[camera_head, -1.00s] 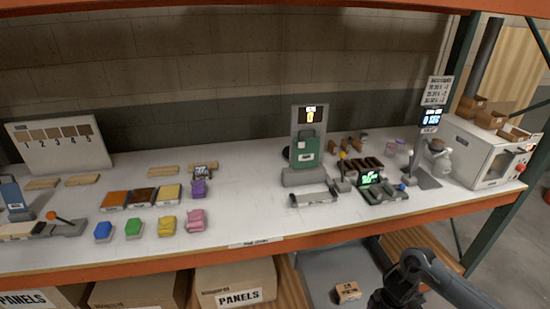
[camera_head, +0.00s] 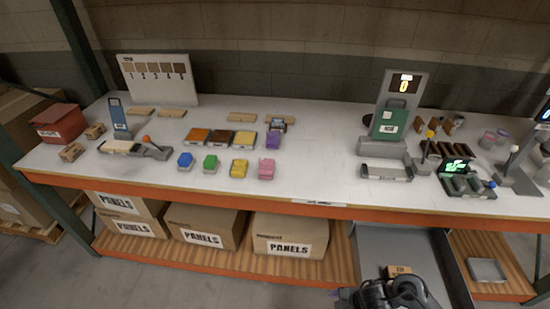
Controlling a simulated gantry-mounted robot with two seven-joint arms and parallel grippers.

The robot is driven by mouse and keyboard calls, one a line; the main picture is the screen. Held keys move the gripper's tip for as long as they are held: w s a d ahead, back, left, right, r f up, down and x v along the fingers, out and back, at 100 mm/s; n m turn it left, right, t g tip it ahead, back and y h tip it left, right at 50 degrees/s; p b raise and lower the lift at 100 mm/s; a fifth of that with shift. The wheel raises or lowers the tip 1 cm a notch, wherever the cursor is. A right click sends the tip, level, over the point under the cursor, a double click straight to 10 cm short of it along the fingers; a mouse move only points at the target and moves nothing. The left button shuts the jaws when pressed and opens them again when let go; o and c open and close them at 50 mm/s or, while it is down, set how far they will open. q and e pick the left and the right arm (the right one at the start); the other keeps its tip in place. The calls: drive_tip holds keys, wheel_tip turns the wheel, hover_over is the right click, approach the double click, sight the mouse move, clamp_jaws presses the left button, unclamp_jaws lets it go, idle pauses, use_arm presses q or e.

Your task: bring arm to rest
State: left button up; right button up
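One of my arms (camera_head: 385,293) shows at the bottom edge, right of centre, in front of the rack and below the level of the white worktop (camera_head: 310,165). Only a dark, rounded part of it is in view, and no fingertips can be made out. It appears apart from the worktop and the things on it. No arm comes in from the left. Neither gripper's fingers are visible, so what they hold is hidden.
On the worktop stand colored blocks such as a green one (camera_head: 210,164), a numbered board (camera_head: 158,80), a green-fronted machine (camera_head: 390,120) and a lever device (camera_head: 140,149). Below the orange front beam (camera_head: 250,204) are PANELS boxes (camera_head: 290,236) and a grey open drawer (camera_head: 455,270).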

drive_tip(key=s+d+r+m+t+h, duration=0.1)
drive_tip(key=s+d+r+m+h, duration=0.2)
drive_tip(key=s+d+r+m, duration=0.4)
drive_tip(key=s+d+r+m+t+h, duration=0.1)
drive_tip(key=s+d+r+m+h, duration=0.35)
drive_tip(key=s, duration=0.55)
drive_tip(key=a+m+y, duration=0.4)
drive_tip(key=a, duration=0.6)
wheel_tip(320, 180, up, 29)
drive_tip(key=p, duration=2.9)
wheel_tip(320, 180, down, 58)
drive_tip(key=b, duration=5.7)
drive_tip(key=shift+d+b, duration=0.25)
drive_tip(key=shift+b, duration=0.05)
drive_tip(key=shift+w, duration=0.1)
